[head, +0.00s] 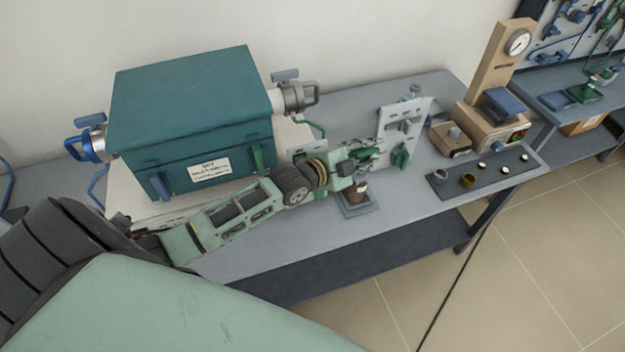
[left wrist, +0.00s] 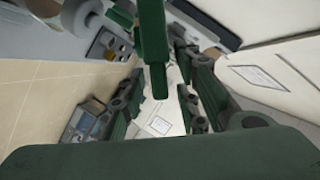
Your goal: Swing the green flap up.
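A white upright panel (head: 407,118) stands on the grey bench, with a green part (head: 401,157) on its lower right side that looks like the flap. My left gripper (head: 368,156) is just left of this green part, in front of the panel; contact cannot be told. In the left wrist view a dark green bar (left wrist: 154,45) hangs from the top edge into the space between my spread fingers; my left gripper (left wrist: 162,105) looks open. Whether this bar is the flap is unclear. My right gripper is out of view.
A teal furnace box (head: 190,100) with a blue handle (head: 85,143) stands left of the panel. A dark tray (head: 487,178) with small cups and a gauge stand (head: 505,60) are to the right.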

